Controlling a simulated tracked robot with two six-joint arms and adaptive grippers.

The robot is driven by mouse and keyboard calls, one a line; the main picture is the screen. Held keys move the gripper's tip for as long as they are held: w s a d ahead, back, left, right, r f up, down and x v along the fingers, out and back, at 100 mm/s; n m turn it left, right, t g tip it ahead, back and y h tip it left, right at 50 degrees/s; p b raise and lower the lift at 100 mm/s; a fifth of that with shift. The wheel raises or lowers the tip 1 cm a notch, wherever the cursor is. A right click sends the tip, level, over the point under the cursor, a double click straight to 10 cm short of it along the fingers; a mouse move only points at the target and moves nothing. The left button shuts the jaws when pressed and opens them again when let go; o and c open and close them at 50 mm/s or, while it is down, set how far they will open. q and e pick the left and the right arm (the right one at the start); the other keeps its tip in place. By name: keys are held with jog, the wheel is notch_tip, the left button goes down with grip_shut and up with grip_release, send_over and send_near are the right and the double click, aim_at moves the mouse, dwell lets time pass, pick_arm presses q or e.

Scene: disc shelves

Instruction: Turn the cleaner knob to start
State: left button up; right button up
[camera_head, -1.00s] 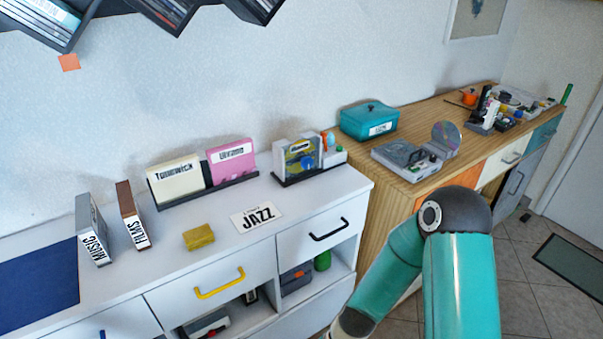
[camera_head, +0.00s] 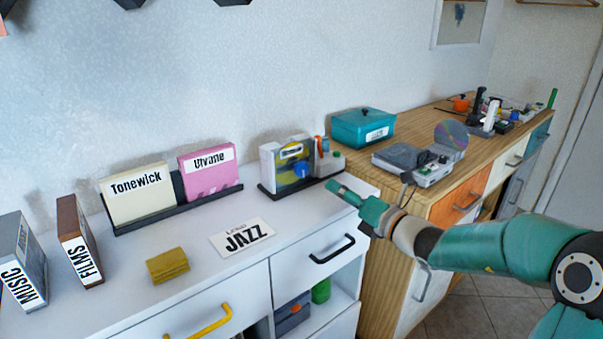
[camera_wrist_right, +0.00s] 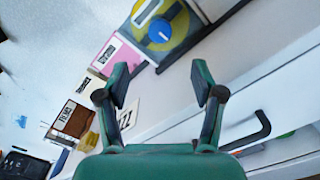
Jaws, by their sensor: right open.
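The cleaner (camera_head: 279,174), a white upright box with a yellow and grey front and a round blue knob (camera_head: 302,170), stands on a dark base near the right end of the white cabinet top. The knob also shows in the right wrist view (camera_wrist_right: 160,30), with a white mark across it. My right gripper (camera_head: 345,192) is over the cabinet's right edge, to the right of and in front of the cleaner, apart from it. In the right wrist view its fingers (camera_wrist_right: 160,82) are spread and empty, with the knob beyond the tips. My left gripper is not in view.
Small bottles (camera_head: 323,148) stand right beside the cleaner. A JAZZ card (camera_head: 243,237) and a yellow block (camera_head: 168,265) lie on the cabinet top. Cream (camera_head: 138,197) and pink (camera_head: 208,174) cases stand left of the cleaner. A teal box (camera_head: 362,127) and disc player (camera_head: 412,165) sit on the wooden cabinet.

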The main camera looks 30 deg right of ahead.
aim_at(303, 170)
jog(key=w, duration=0.9)
jog(key=w+a, duration=0.1)
jog(key=w, duration=0.4)
jog(key=shift+a, duration=0.1)
jog(key=shift+s, duration=0.1)
